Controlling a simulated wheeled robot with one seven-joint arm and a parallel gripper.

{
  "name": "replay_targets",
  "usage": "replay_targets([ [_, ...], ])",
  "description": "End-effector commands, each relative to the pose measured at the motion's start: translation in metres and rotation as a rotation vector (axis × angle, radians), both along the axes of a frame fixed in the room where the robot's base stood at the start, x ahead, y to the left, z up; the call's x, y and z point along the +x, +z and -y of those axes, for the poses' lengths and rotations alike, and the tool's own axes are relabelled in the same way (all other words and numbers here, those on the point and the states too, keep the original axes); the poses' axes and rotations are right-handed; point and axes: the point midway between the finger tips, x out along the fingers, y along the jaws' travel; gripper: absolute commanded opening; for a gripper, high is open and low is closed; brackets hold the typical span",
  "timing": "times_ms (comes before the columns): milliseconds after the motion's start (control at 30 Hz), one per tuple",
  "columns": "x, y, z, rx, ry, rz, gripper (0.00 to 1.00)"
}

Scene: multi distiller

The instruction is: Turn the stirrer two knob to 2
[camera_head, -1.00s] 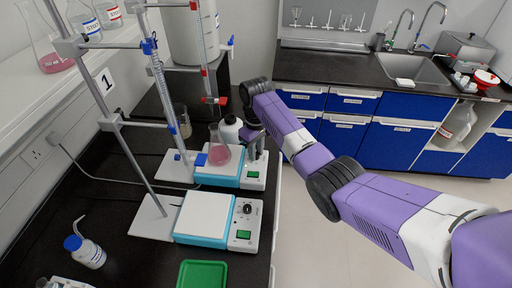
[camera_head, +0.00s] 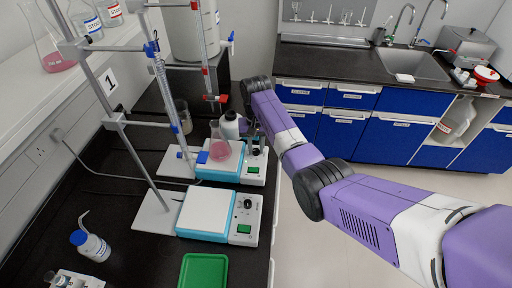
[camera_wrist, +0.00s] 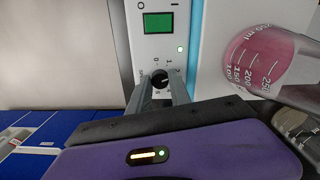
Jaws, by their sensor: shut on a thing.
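The far stirrer (camera_head: 225,165) is white and light blue, with a conical flask of pink liquid (camera_head: 219,147) on its plate. In the wrist view its white control panel (camera_wrist: 150,50) shows a green display (camera_wrist: 158,22) and a small black knob (camera_wrist: 160,77) with a number scale around it. My gripper (camera_wrist: 161,88) has its two grey fingers on either side of this knob, shut on it. The knob's exact setting is too small to read. In the head view my gripper (camera_head: 256,138) reaches down over the stirrer's right end and hides its knob.
A second, nearer stirrer (camera_head: 207,212) has an empty plate and an uncovered black knob (camera_head: 248,204). The pink flask (camera_wrist: 266,60) stands close right of my fingers in the wrist view. A green tray (camera_head: 204,270) lies in front.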

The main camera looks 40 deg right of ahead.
Motion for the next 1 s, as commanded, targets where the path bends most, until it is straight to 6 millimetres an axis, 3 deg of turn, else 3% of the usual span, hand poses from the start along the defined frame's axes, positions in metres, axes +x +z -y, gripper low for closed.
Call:
replay_targets([
  [533, 0.002, 0.0021, 0.0007, -0.003, -0.025, 0.007, 0.0],
  [567, 0.0021, 0.0022, 0.0008, -0.003, -0.025, 0.007, 0.26],
  [667, 0.0017, 0.0019, 0.0007, -0.002, -0.025, 0.006, 0.46],
  [1000, 0.001, 0.0021, 0.0004, -0.001, -0.025, 0.003, 0.46],
])
